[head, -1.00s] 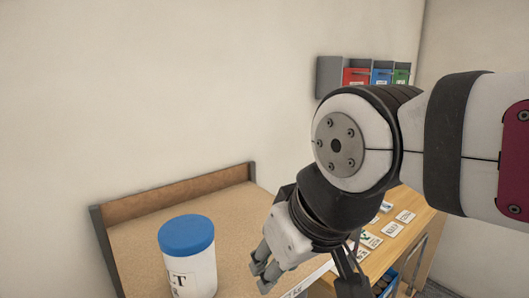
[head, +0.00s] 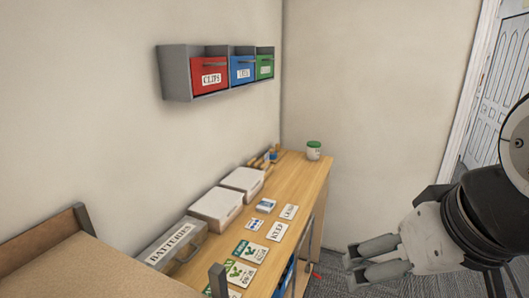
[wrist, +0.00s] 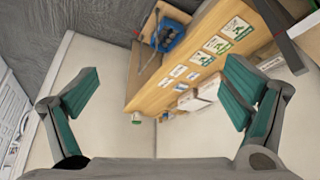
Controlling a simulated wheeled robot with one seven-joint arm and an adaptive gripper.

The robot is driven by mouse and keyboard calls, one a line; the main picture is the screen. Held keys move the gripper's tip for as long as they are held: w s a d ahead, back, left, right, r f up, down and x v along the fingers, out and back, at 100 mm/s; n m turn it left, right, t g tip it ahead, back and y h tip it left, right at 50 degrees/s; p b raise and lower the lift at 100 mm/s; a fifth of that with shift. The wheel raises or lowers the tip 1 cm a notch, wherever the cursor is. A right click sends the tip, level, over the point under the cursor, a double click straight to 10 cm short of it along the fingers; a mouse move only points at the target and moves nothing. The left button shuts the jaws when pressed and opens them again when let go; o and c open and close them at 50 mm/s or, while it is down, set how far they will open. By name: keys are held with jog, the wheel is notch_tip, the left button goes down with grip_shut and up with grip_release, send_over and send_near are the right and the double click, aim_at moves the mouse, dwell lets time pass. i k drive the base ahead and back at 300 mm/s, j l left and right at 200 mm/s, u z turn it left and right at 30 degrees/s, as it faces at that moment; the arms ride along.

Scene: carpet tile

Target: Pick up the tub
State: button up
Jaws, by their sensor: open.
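A small white tub with a green lid (head: 313,150) stands upright at the far end of the wooden desk, near the corner of the walls. It also shows, small, in the wrist view (wrist: 137,117). My gripper (head: 353,268) is at the right of the head view, in front of the desk's right side and well short of the tub. Its fingers are apart and empty, and the wrist view shows them spread wide (wrist: 160,88). The larger blue-lidded tub seen earlier is out of view now.
The wooden desk (head: 300,190) carries white boxes (head: 217,207), a grey batteries case (head: 178,243) and several cards (head: 265,228). A wall rack holds red (head: 209,76), blue and green drawers. A brown-edged surface (head: 85,270) is at lower left. Carpet lies right of the desk.

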aim_at(313, 147)
jog(key=k+z, duration=0.1)
jog(key=z, duration=0.15)
jog(key=k+u, duration=0.3)
jog(key=k+j+u, duration=0.15)
jog(key=u, duration=0.2)
jog(key=i+l+u, duration=0.15)
jog(key=u, duration=0.15)
jog(key=i+l+u, duration=0.1)
jog(key=l+u, duration=0.2)
jog(key=i+l+u, duration=0.1)
jog(key=l+u, duration=0.25)
jog(key=i+l, duration=0.2)
jog(key=l, duration=0.5)
jog(key=i+l, duration=0.15)
jog(key=l, duration=0.55)
jog(key=i+l, duration=0.2)
jog(key=l, duration=0.45)
jog(key=i+l, duration=0.15)
jog(key=l, duration=0.55)
jog(key=i+l, duration=0.2)
jog(key=l, duration=0.5)
jog(key=i+l, duration=0.2)
jog(key=l, duration=0.5)
jog(key=i+l, duration=0.15)
jog(key=l, duration=0.55)
jog(key=i+l, duration=0.2)
jog(key=l, duration=0.5)
